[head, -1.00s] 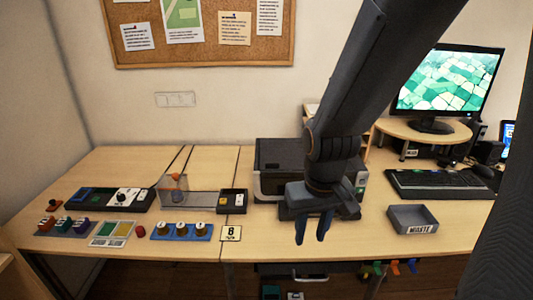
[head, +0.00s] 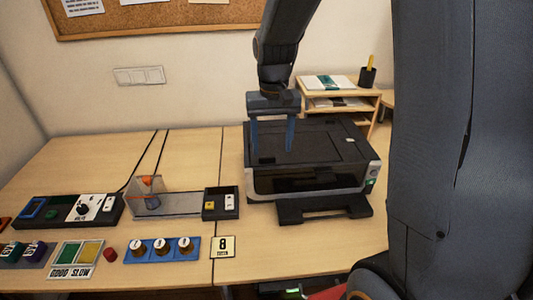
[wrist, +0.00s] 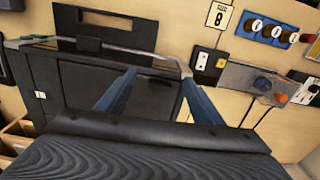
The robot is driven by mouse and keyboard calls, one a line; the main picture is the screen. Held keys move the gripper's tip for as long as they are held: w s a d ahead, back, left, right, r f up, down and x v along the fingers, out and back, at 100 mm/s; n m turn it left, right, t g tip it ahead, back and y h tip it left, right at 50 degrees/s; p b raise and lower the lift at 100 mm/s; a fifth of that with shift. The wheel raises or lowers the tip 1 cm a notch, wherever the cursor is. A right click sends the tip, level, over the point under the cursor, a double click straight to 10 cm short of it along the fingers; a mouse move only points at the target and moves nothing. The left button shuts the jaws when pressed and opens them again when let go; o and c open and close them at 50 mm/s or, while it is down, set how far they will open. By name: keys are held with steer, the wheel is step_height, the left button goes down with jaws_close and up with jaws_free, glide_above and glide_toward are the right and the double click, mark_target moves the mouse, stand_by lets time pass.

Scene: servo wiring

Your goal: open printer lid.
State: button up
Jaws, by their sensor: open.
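The printer (head: 315,160) is black and grey and stands on the desk, its dark lid (head: 325,145) lying flat and shut on top. Its output tray (head: 325,207) sticks out at the front. My gripper (head: 272,149) is open, with its two blue fingers pointing down over the left part of the lid. I cannot tell whether the fingertips touch it. In the wrist view the fingers (wrist: 153,90) are spread apart with nothing between them, and the printer lid (wrist: 85,92) lies behind them.
A small device with a clear box and an orange part (head: 150,190) and a black switch box (head: 220,203) stand left of the printer. A blue tray with several knobs (head: 163,249) and a card marked 8 (head: 223,247) lie in front. A wooden shelf (head: 340,100) stands behind.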

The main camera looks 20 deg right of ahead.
glide_above(267, 157)
steer(key=shift+r+m, duration=0.15)
steer(key=shift+m, duration=0.15)
steer(key=shift+f+p, duration=0.85)
steer(key=shift+f, duration=2.95)
